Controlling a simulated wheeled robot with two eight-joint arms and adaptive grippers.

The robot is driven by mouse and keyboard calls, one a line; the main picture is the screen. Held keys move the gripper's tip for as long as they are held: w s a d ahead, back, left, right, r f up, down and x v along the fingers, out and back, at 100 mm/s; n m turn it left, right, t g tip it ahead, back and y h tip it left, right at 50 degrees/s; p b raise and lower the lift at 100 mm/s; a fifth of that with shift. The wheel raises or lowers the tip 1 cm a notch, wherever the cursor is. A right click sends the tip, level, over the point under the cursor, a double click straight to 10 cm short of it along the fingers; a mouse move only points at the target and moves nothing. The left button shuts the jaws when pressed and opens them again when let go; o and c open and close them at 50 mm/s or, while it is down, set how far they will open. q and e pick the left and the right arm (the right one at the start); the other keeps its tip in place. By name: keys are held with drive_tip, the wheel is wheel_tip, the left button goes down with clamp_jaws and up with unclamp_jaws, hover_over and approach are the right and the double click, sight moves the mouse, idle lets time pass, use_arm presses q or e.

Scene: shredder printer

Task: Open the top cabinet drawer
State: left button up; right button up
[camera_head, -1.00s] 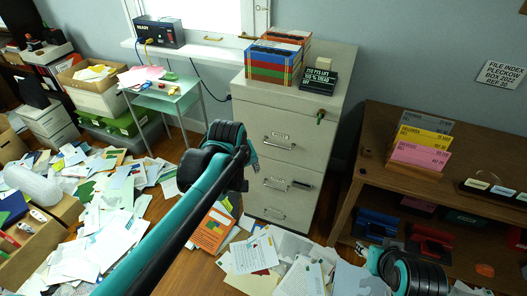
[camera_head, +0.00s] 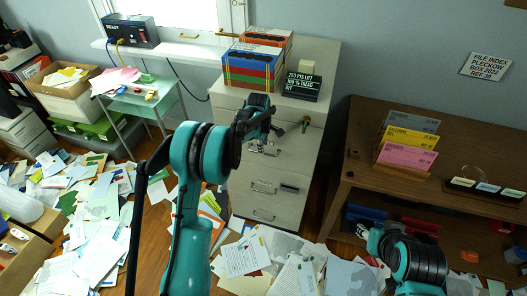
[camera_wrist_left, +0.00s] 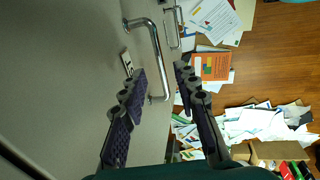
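The pale grey filing cabinet (camera_head: 243,203) stands against the wall with its drawers closed. Its top drawer handle is largely hidden behind my left gripper (camera_head: 264,146) in the head view. In the left wrist view, a silver bar handle (camera_wrist_left: 157,55) stands out from the cabinet front, beside a small label holder (camera_wrist_left: 127,62). My left gripper's open fingers (camera_wrist_left: 162,75) are on either side of the handle's near end, with no visible grip on it. My right gripper (camera_head: 368,236) is low at the right, near the wooden shelf; its fingers are too small to judge.
A key (camera_head: 305,123) sticks out at the cabinet's upper right. Boxed binders (camera_head: 252,68) and a black sign (camera_head: 302,86) stand on top. A wooden shelf (camera_head: 362,150) is at the right. Papers (camera_head: 245,256) cover the floor before the cabinet.

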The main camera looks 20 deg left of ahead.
use_arm(q)
drive_tip(key=f, duration=0.3)
drive_tip(key=f+b, duration=0.1)
drive_tip(key=shift+w+f, duration=0.15)
drive_tip(key=shift+w, duration=0.25)
clamp_jaws()
drive_tip(key=shift+s, duration=0.1)
